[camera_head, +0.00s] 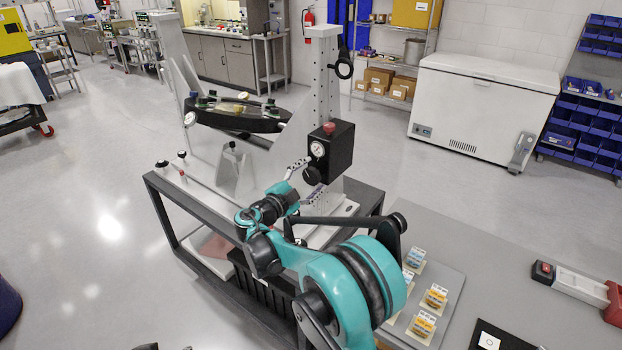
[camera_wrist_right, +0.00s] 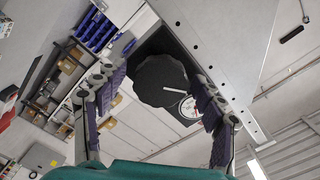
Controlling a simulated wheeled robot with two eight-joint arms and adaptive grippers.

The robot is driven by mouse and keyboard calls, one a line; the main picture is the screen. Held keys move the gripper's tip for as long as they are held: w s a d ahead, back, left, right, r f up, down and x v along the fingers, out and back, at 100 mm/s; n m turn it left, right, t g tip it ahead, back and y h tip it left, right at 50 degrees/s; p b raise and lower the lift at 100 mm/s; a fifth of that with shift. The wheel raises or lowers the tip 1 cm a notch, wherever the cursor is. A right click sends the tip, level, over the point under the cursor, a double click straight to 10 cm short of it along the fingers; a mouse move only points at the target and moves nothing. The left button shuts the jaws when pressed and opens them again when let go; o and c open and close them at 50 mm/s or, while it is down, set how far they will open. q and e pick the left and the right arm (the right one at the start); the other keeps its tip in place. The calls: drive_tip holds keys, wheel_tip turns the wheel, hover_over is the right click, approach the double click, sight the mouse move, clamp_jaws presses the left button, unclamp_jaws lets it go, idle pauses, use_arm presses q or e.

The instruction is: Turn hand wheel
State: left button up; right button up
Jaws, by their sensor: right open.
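The hand wheel is a black round knob (camera_head: 312,175) on the front of a black box (camera_head: 333,150), below a white dial gauge (camera_head: 318,149). In the right wrist view the dark, scalloped hand wheel (camera_wrist_right: 160,80) fills the space between the fingertips, with the gauge (camera_wrist_right: 189,107) beside it. My right gripper (camera_head: 303,180) is at the wheel, its fingers open on either side of it. In the wrist view the right gripper (camera_wrist_right: 158,88) shows both ridged fingers spread; I cannot tell whether either touches the wheel. My left gripper is not in view.
The box is mounted on a grey perforated post (camera_head: 323,85) of the mirror fixture, which carries a round dark-rimmed mirror (camera_head: 237,114). A black-framed cart (camera_head: 165,205) bears the fixture. A grey table (camera_head: 460,240) with small labelled boxes (camera_head: 435,296) stands at right.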

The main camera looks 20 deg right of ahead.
drive_tip(key=c, duration=1.2)
drive_tip(key=shift+o, duration=0.2)
drive_tip(key=shift+n, duration=0.3)
